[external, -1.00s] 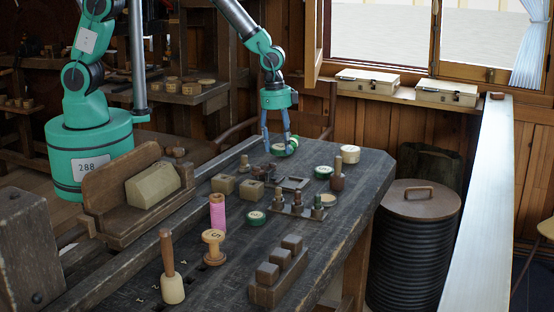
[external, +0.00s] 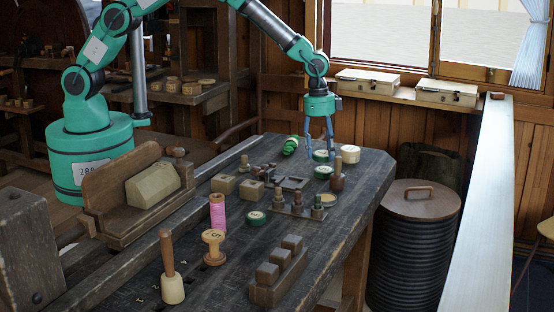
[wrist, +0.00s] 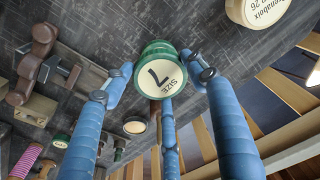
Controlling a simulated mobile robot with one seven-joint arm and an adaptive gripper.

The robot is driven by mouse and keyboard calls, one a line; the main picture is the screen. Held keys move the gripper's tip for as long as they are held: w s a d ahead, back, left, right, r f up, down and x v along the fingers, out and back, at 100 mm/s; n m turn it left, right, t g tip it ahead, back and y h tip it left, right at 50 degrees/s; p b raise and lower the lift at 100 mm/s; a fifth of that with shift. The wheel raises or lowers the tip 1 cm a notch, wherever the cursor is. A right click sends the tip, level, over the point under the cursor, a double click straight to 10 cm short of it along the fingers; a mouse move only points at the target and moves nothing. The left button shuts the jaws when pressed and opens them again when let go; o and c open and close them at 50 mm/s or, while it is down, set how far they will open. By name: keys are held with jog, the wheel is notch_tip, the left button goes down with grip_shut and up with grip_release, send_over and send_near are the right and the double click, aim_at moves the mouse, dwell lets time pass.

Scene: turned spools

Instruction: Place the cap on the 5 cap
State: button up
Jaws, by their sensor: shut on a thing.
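My gripper (external: 329,155) is over the back right of the workbench, its blue fingers pointing down. It is shut on a green-rimmed cap (external: 321,155) with a cream face. In the wrist view the cap (wrist: 160,76) sits between three blue fingers, its face showing "SIZE" and an "L"-like letter, upside down. Whether it touches the bench is unclear. Another green-rimmed cap (external: 323,172) lies just in front of the gripper. A third green-rimmed cap (external: 256,218) lies nearer the bench's front.
A green spool (external: 290,146) lies left of my gripper. A cream round tin (external: 350,153) stands close on the right. A dark brown turned piece (external: 337,180) and a rack of small pegs (external: 297,208) stand in front. A pink spool (external: 217,211) and a mallet (external: 172,287) are nearer.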

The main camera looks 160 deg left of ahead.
aim_at(323, 153)
jog(key=shift+w+a, duration=0.1)
jog(key=shift+a, duration=0.1)
jog(key=shift+f+b, duration=0.4)
jog(key=shift+f, duration=1.35)
jog(key=shift+f, duration=0.6)
jog(key=o, duration=1)
jog(key=shift+r, duration=0.15)
jog(key=r, duration=0.4)
jog(key=r+p, duration=0.1)
jog(key=r, duration=0.3)
jog(key=s+d+r+p, duration=0.1)
jog(key=r, duration=0.4)
jog(key=shift+f, duration=0.1)
